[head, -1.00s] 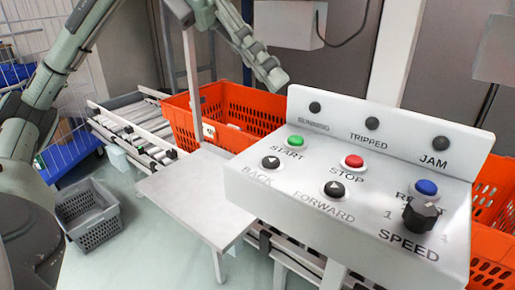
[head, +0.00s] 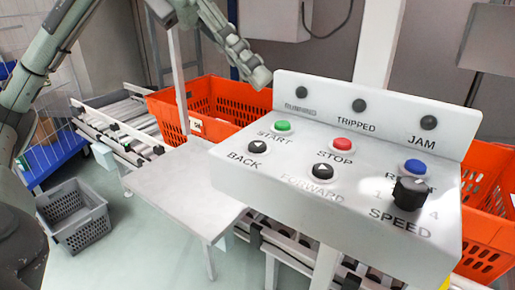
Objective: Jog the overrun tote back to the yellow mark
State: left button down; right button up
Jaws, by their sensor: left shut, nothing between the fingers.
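One orange tote (head: 165,113) sits on the conveyor behind the control box, left of centre. A second orange tote (head: 484,238) shows at the right, partly hidden by the box. The white control box (head: 240,185) has a green START button (head: 282,126), a red STOP button (head: 343,144), black BACK (head: 257,146) and FORWARD (head: 323,170) buttons, a blue button (head: 415,166) and a SPEED knob (head: 410,193). My left gripper (head: 260,77) is shut and empty, just beyond the box's far left corner, above the buttons. A small yellow patch (head: 446,283) shows at the bottom right. My right gripper is out of view.
The RUNNING, TRIPPED and JAM lamps (head: 358,106) look dark. A grey table (head: 185,185) stands left of the box, beside the conveyor (head: 120,128). A grey crate (head: 75,215) sits on the floor. A post (head: 380,45) rises behind the box.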

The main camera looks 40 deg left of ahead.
aim_at(252, 143)
pick_arm(q)
jog(key=shift+f+p, duration=0.7)
jog(key=shift+f, duration=0.2)
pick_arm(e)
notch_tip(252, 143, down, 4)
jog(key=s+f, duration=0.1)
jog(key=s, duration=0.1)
pick_arm(q)
notch_tip(252, 143, down, 2)
jog(key=shift+b, duration=1.2)
notch_tip(252, 143, down, 2)
jog(key=shift+f+b, duration=0.2)
jog(key=shift+b, duration=0.9)
jog(key=shift+f, duration=0.15)
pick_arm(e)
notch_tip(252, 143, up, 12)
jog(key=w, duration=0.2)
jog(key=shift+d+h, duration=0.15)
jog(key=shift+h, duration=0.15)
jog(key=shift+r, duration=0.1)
pick_arm(q)
jog(key=shift+f+b, duration=0.1)
jog(key=shift+b, duration=0.2)
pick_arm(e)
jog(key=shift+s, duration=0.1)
pick_arm(q)
jog(key=shift+f+b, duration=0.3)
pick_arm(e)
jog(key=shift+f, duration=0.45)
